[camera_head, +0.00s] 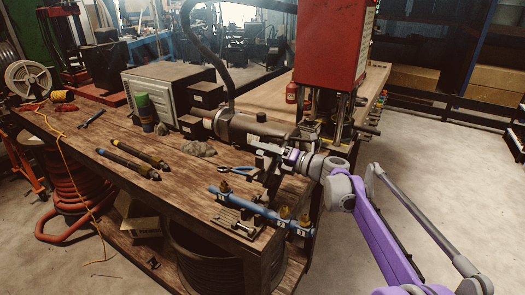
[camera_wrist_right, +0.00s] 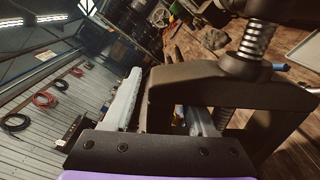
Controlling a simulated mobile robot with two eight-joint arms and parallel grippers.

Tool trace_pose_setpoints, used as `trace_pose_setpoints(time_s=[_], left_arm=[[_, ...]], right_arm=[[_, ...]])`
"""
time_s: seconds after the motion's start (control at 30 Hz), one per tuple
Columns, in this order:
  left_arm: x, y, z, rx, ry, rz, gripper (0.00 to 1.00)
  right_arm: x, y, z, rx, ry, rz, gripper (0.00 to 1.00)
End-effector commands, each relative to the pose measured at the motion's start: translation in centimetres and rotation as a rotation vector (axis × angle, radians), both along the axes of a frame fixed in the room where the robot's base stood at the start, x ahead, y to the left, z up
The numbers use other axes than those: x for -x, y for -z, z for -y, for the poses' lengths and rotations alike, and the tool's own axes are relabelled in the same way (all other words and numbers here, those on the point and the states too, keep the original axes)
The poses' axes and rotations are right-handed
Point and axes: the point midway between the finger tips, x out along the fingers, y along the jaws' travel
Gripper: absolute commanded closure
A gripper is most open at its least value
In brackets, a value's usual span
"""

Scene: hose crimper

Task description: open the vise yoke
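The vise yoke (camera_wrist_right: 225,88) is a dark metal frame with a spring-wrapped screw (camera_wrist_right: 258,40) rising from its top. In the head view the yoke (camera_head: 272,178) is a small dark shape at the table's near right corner, partly covered by my right gripper (camera_head: 274,156). In the wrist view my right gripper (camera_wrist_right: 165,110) has its pale fingers apart, one on each side of the yoke's near leg. A gap shows between the leg and the right finger; contact with the left finger is unclear. My left gripper is out of view.
Blue-handled pliers (camera_head: 238,169) and two dark hoses (camera_head: 133,158) lie on the wooden table (camera_head: 150,195). The red press (camera_head: 330,40) stands behind the gripper. The floor to the right is clear.

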Motion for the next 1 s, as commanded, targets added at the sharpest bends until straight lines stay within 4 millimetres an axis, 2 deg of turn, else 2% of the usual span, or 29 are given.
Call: trace_pose_setpoints(time_s=[0.27, 0.73, 1.0], left_arm=[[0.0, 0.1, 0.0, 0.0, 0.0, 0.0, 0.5], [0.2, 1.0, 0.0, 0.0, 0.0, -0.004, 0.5], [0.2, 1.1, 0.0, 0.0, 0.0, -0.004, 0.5]], right_arm=[[0.3, 0.0, 0.5, 0.001, 0.001, 0.0, 0.43], [5.3, 0.1, 7.3, 0.0, 0.003, 0.0, 0.43], [6.4, 0.0, 8.8, 0.0, 0.0, 0.0, 0.43]])
